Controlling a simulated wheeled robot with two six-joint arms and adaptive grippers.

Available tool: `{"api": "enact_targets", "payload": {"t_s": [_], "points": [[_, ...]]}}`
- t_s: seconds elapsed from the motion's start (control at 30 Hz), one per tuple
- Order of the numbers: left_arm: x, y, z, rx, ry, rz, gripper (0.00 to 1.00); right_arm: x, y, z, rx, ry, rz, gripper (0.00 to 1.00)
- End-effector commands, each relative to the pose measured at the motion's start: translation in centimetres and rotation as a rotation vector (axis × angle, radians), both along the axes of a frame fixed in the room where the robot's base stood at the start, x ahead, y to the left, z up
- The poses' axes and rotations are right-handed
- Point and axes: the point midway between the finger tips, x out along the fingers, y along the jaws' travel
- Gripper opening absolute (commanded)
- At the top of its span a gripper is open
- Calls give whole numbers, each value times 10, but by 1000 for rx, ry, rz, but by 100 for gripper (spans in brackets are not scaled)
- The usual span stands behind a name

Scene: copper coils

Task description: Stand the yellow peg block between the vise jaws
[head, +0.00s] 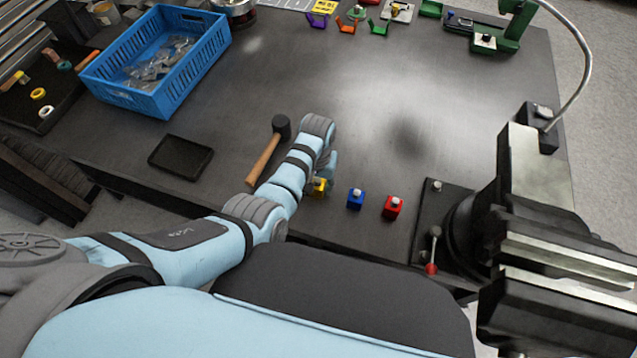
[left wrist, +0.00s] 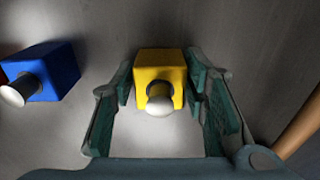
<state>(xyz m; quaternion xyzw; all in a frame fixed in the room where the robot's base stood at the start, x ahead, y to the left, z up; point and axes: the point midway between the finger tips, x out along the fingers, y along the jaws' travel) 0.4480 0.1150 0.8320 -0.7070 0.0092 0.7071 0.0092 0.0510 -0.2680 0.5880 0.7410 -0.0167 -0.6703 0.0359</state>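The yellow peg block (head: 319,188) stands on the dark workbench, mostly hidden behind my left arm's end in the head view. In the left wrist view the yellow block (left wrist: 160,66) has a pale rounded peg pointing toward the camera. My left gripper (left wrist: 160,88) is open, with one finger on each side of the block. Narrow gaps seem to show between the fingers and the block. The vise (head: 540,250) is at the right, its pale jaws above a dark body; I see no block between them. My right gripper is not in view.
A blue peg block (head: 356,198) and a red one (head: 393,207) stand to the right of the yellow one. A hammer (head: 266,156) lies to the left, near my arm. A black tray (head: 181,157) and a blue crate (head: 157,62) are farther left. The bench's middle is clear.

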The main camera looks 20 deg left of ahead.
Motion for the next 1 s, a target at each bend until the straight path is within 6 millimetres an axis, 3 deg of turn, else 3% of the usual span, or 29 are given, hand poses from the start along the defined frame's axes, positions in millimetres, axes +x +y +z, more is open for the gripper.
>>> {"api": "enact_targets", "payload": {"t_s": [0.03,0.17,0.47,0.8,1.0], "points": [[0,0,0,0,0,0,28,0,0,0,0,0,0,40],[0,0,0,0,0,0,8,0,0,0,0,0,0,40],[0,0,3,0,-1,0,8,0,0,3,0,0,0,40],[0,0,31,0,-1,0,8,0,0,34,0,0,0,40],[0,0,47,0,-1,0,8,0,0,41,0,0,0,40]]}}
